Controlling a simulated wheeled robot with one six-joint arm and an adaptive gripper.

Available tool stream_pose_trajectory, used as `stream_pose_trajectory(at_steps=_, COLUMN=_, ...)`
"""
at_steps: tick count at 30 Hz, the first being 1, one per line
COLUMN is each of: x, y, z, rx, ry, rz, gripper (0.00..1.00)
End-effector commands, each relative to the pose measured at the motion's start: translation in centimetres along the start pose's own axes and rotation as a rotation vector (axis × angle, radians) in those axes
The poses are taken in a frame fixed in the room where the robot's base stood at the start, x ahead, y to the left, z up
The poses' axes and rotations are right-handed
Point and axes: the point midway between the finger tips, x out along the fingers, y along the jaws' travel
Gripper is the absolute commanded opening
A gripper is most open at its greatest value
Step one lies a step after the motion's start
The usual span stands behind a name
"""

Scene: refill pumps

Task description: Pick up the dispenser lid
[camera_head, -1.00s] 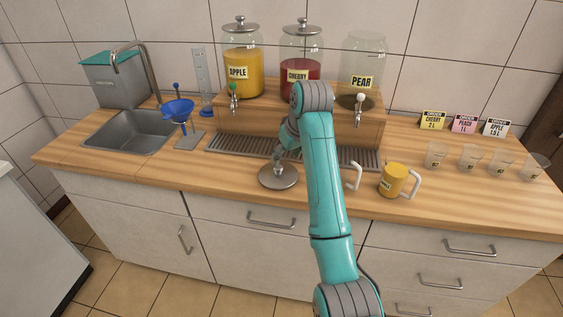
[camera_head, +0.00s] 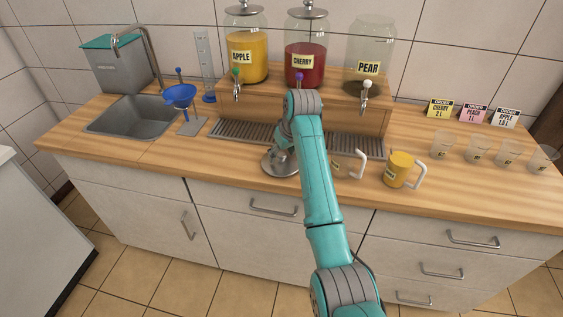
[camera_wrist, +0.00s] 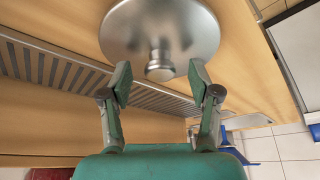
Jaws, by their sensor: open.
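The dispenser lid (camera_head: 274,165) is a round silver metal disc with a knob. It lies on the wooden counter in front of the drip grate, partly hidden by my arm in the head view. In the wrist view the lid (camera_wrist: 125,30) is at the top centre, its knob (camera_wrist: 160,66) pointing toward my gripper. My gripper (camera_wrist: 158,75) is open, with one finger on either side of the knob, and a gap shows between the knob and each finger. The pear dispenser (camera_head: 371,50) has no lid on it and looks nearly empty.
Apple (camera_head: 246,50) and cherry (camera_head: 305,50) dispensers stand lidded on the wooden stand. A yellow pitcher (camera_head: 398,168) and a clear pitcher with a white handle (camera_head: 357,165) are right of my arm. The drip grate (camera_head: 235,132) runs behind the lid. Several cups stand at the right.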

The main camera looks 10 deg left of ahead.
Motion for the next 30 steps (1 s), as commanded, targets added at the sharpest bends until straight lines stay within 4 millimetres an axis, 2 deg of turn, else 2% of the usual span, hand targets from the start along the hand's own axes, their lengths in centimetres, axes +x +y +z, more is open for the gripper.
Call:
stream_pose_trajectory(at_steps=4, x=1.04, y=-0.02, z=0.01, rx=0.000, ry=0.000, rz=0.000, gripper=0.62)
stream_pose_trajectory(at_steps=11, x=1.12, y=-0.01, z=0.00, rx=0.000, ry=0.000, rz=0.000, gripper=0.62)
stream_pose_trajectory(at_steps=18, x=1.13, y=-0.01, z=0.02, rx=0.000, ry=0.000, rz=0.000, gripper=0.02)
stream_pose_trajectory(at_steps=26, x=1.15, y=-0.02, z=0.05, rx=0.000, ry=-0.001, rz=0.000, gripper=0.00)
stream_pose_trajectory(at_steps=30, x=0.43, y=0.00, z=-0.28, rx=-0.001, ry=0.000, rz=0.000, gripper=0.00)
